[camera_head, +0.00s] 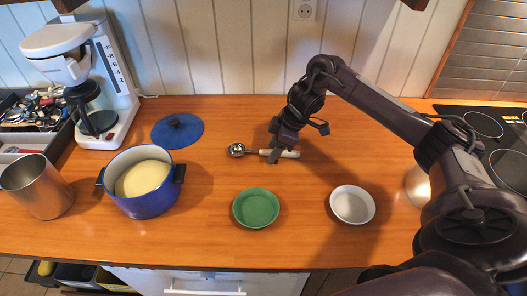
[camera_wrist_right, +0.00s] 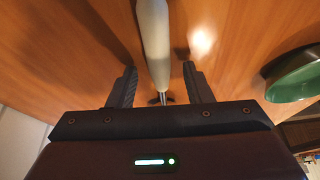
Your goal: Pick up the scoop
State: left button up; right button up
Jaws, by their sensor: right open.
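The scoop (camera_head: 237,150) lies on the wooden counter, with its round metal bowl to the left and its pale handle to the right. My right gripper (camera_head: 275,156) is over the handle in the head view. In the right wrist view the pale handle (camera_wrist_right: 154,40) runs down between the two dark fingers of my right gripper (camera_wrist_right: 160,88). The fingers are open, with a gap on each side of the handle. The scoop's bowl is hidden in the wrist view. My left gripper is not in view.
A green bowl (camera_head: 256,208) and a white bowl (camera_head: 352,204) stand nearer the front edge. A blue pot (camera_head: 147,203), a blue lid (camera_head: 178,130), a metal cup (camera_head: 38,187) and a coffee maker (camera_head: 110,75) are at left. The stove (camera_head: 505,150) is at right.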

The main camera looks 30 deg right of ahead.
jog(key=shift+f, duration=0.1)
dwell(0.4)
jog(key=shift+c, duration=0.8)
grip_shut()
